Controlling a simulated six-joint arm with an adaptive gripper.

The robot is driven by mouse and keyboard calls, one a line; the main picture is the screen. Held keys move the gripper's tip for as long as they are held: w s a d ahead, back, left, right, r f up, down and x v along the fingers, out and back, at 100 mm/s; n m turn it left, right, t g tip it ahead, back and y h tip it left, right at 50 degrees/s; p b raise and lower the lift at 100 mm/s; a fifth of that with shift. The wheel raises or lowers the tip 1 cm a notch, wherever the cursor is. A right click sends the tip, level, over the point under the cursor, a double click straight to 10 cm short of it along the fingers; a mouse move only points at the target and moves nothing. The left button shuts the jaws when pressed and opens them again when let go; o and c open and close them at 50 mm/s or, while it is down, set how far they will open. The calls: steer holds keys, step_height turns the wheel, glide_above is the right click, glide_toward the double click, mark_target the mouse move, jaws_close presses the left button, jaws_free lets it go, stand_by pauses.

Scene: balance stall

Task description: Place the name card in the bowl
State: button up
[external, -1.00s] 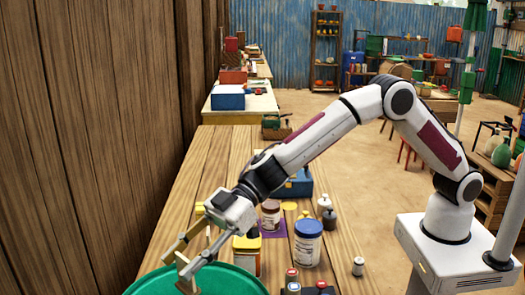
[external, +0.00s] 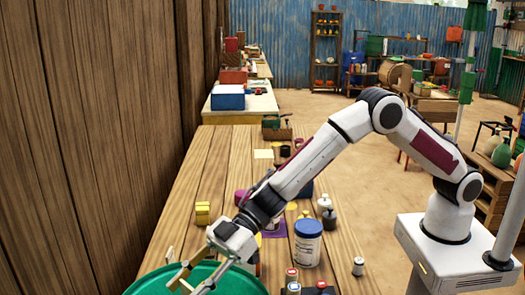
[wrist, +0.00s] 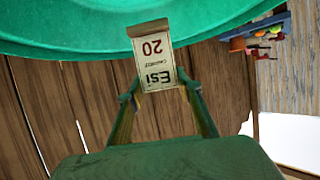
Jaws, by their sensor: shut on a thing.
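My gripper (external: 186,280) is over the large green bowl (external: 143,286), at the near end of the wooden table in the external view. In the wrist view my gripper (wrist: 160,92) is shut on a small pale name card (wrist: 154,56) with "Esi" and "20" printed on it, upside down in the picture. The card's far end overlaps the green bowl (wrist: 70,22) in that view. I cannot tell how high the card is above the bowl. The card cannot be made out clearly in the external view, and the bowl's near part is cut off.
A white jar with a blue lid (external: 308,243) stands right of my gripper, with small lidded jars (external: 292,275) nearer the front. Yellow blocks (external: 202,213) sit behind the bowl. A tall wooden wall (external: 90,130) runs along the left. Bare table lies at its left middle.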

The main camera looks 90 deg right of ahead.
steer(key=shift+f, duration=0.8)
steer(key=o, duration=1.3)
steer(key=shift+r, duration=3.5)
